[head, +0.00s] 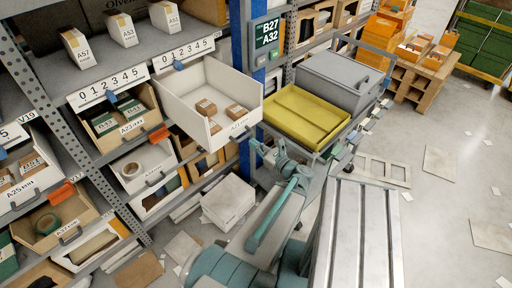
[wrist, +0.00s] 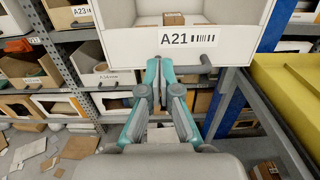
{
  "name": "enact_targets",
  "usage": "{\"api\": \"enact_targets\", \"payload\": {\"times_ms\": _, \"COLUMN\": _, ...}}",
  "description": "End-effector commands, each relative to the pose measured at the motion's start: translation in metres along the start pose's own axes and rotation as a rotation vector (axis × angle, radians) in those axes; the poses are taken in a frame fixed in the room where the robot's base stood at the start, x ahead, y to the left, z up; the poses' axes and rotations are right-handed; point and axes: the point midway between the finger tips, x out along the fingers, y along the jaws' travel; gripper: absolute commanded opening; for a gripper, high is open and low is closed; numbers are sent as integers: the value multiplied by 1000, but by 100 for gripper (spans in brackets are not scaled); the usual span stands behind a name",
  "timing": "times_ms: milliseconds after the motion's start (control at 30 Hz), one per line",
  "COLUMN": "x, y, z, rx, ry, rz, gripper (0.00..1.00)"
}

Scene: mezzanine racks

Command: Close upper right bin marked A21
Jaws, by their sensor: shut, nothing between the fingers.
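The white bin marked A21 (head: 183,98) is pulled well out of the upper right of the rack in the head view. Several small brown boxes (head: 207,107) lie in it. In the wrist view its front panel with the A21 label (wrist: 187,38) spans the top, and a grey bar handle (wrist: 205,67) sits below the label. My gripper (wrist: 159,68) is shut and empty, its fingertips at the lower part of the front panel, by the left part of the handle. In the head view my gripper (head: 258,150) is just below the bin's front right corner; whether it touches cannot be told.
A blue post (head: 240,60) stands right of the bin. A cart with a yellow tray (head: 300,117) and a grey case (head: 341,80) is to the right. The open-fronted bin A23 (head: 122,123) is left of A21. Free floor (head: 440,200) lies at right.

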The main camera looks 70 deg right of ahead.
Motion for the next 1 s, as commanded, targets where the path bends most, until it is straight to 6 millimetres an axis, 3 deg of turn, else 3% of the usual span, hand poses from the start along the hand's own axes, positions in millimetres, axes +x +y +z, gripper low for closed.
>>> {"api": "enact_targets", "payload": {"times_ms": 100, "x": 20, "y": 0, "z": -6, "rx": -4, "ry": -1, "rz": 3, "gripper": 0}}
{"api": "enact_targets", "payload": {"times_ms": 200, "x": 38, "y": -1, "z": 2, "rx": -1, "ry": 0, "rz": 3, "gripper": 0}}
{"api": "enact_targets", "payload": {"times_ms": 600, "x": 99, "y": -1, "z": 2, "rx": -2, "ry": 1, "rz": 2, "gripper": 0}}
{"api": "enact_targets", "payload": {"times_ms": 1000, "x": 113, "y": 0, "z": 0, "rx": -3, "ry": 0, "rz": -1, "gripper": 0}}
